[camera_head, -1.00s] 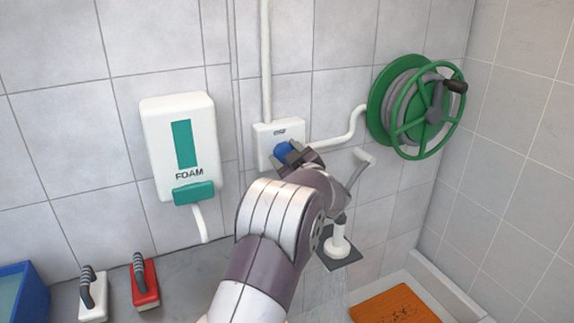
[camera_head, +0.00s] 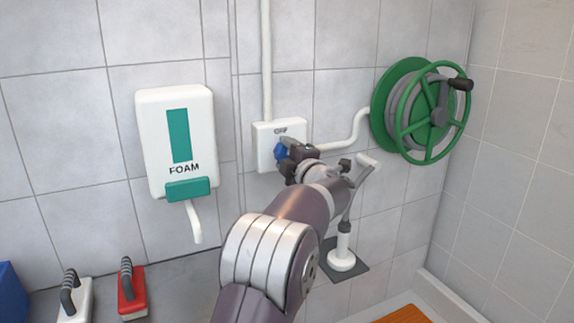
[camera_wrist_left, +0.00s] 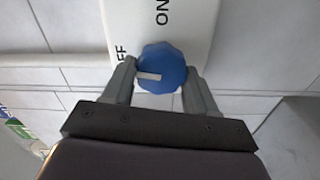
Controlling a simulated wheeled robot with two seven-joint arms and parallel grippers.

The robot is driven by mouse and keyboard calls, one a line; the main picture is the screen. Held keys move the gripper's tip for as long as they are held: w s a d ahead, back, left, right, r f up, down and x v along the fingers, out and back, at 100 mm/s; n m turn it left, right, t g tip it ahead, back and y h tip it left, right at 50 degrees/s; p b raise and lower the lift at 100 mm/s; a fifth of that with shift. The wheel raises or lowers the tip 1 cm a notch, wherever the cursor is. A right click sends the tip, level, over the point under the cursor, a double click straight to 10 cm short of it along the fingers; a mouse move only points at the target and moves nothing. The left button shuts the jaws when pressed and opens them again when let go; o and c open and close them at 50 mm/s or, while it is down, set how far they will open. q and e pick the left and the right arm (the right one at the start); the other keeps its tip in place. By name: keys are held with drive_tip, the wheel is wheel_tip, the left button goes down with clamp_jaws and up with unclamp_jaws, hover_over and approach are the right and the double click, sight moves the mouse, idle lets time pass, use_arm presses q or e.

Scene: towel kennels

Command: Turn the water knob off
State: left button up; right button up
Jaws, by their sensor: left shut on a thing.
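The water knob (camera_head: 280,151) is blue and faceted, on a white wall box (camera_head: 264,132) with an OFF label at its top. In the left wrist view the knob (camera_wrist_left: 163,68) has a white pointer aimed left, toward the partly hidden OFF label; the ON label is above the knob. My left gripper (camera_head: 290,160) reaches the box from below right. In the left wrist view its fingers (camera_wrist_left: 160,82) are on either side of the knob, shut on it. My right gripper is not in view.
A foam dispenser (camera_head: 155,118) hangs left of the box. A green hose reel (camera_head: 400,112) is mounted to the right. A white fixture (camera_head: 341,260) stands on a dark plate beside my arm. A red brush (camera_head: 131,298) and a white brush (camera_head: 75,305) are at lower left.

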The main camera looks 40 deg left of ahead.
use_arm(q)
drive_tip(key=shift+f+n+b, duration=0.2)
drive_tip(key=shift+n+b, duration=0.4)
drive_tip(key=shift+n, duration=0.3)
drive_tip(key=o, duration=1)
drive_tip(key=shift+r, duration=0.1)
drive_tip(key=b+v, duration=0.1)
drive_tip(key=v, duration=1.1)
drive_tip(key=shift+s+d, duration=0.25)
drive_tip(key=shift+d, duration=0.05)
